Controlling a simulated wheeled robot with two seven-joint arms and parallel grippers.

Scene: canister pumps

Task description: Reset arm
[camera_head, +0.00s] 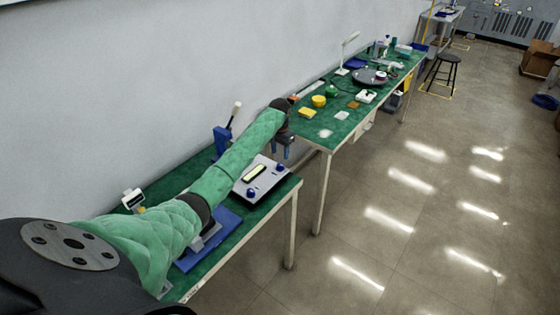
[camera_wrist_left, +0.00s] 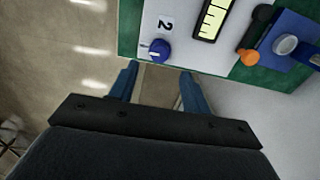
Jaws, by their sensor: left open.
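My left arm, in a green padded sleeve, reaches from the lower left across the near bench in the head view. My left gripper (camera_head: 282,150) hangs past the far end of that bench, near the gap between the two benches. In the left wrist view its two blue fingers (camera_wrist_left: 160,88) are apart with nothing between them. Grey floor and a pale surface show beyond them. The gripper is apart from the grey panel box (camera_head: 262,181). My right gripper is not in view.
The panel box has blue knobs, one also in the left wrist view (camera_wrist_left: 159,50). A blue device (camera_head: 222,140) with a white-topped handle stands by the wall. A second green bench (camera_head: 340,127) holds several small items. The floor to the right is open; a black stool (camera_head: 447,60) stands far back.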

